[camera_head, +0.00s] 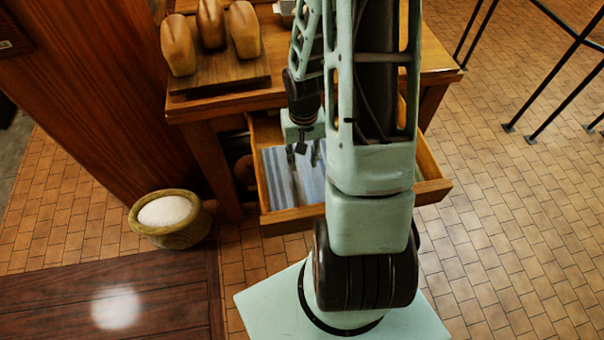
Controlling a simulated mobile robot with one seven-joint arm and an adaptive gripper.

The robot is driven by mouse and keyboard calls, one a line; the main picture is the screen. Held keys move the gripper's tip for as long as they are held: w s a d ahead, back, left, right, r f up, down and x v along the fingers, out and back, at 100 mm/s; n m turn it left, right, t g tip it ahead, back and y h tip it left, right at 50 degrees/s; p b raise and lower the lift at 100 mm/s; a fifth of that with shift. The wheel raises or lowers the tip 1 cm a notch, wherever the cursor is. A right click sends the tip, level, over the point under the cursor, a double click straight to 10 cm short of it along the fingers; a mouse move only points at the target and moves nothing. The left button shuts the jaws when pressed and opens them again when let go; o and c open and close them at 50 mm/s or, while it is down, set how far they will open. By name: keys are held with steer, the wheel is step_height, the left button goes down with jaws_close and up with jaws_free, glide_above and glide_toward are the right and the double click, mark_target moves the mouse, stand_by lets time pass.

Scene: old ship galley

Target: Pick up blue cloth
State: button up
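A blue striped cloth (311,184) lies flat in an open wooden drawer (290,216). A paler grey-white strip lies at its left; I cannot tell if it is part of the same cloth. My arm hides the right part of the drawer and perhaps some of the cloth. My gripper (303,158) points down over the drawer, above the back part of the cloth. Its fingers look apart with nothing between them. I cannot tell how far above the cloth the fingertips are.
A wooden table (223,105) holds the drawer. Several bread loaves (211,24) stand on a cutting board (222,76) on top. A round pot with white contents (172,234) stands on the tiled floor at left. Black metal rails (553,63) stand at right. The floor at lower right is clear.

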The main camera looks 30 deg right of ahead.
mark_target(302, 169)
steer(key=shift+w+f, duration=0.2)
steer(key=shift+f, duration=2.05)
steer(key=shift+c, duration=0.3)
jaws_close()
